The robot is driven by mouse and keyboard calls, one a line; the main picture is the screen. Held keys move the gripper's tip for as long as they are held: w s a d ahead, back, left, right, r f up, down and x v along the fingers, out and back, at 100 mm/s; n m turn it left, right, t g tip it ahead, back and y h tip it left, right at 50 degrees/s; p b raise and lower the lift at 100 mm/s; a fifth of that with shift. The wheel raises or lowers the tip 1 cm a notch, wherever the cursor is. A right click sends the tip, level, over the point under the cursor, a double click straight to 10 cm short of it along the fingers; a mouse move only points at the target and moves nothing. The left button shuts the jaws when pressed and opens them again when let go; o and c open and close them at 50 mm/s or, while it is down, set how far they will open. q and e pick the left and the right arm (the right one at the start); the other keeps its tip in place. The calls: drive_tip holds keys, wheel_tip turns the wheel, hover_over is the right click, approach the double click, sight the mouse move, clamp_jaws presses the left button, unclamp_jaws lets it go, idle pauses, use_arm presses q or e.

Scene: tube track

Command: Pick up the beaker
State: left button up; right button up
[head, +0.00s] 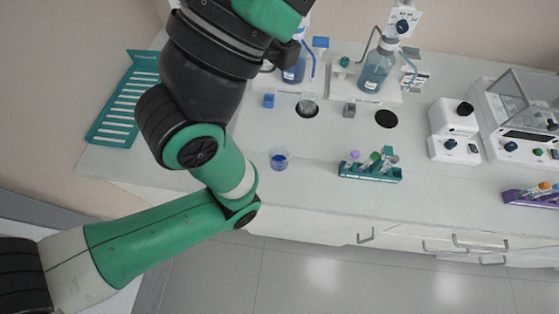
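A small clear beaker (279,158) with blue liquid in its bottom stands upright near the front of the bench, just right of my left arm's elbow. Another small clear glass vessel (309,104) stands at a black round disc farther back; I cannot tell its kind at this size. My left arm comes in from the left, bends in front of the bench and rises toward the top edge. Its gripper fingers are not visible in the frame. My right arm and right gripper are not in view. Nothing is seen touching the beaker.
A teal tube rack (371,173) with several tubes stands right of the beaker. Bottles (377,68) on white stands are behind. A balance (520,130) and purple rack (533,197) are at right, and a slotted teal panel (122,105) at left.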

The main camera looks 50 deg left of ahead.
use_arm(q)
drive_tip(key=shift+o, duration=0.3)
drive_tip(key=o, duration=0.7)
drive_tip(key=shift+o, duration=0.2)
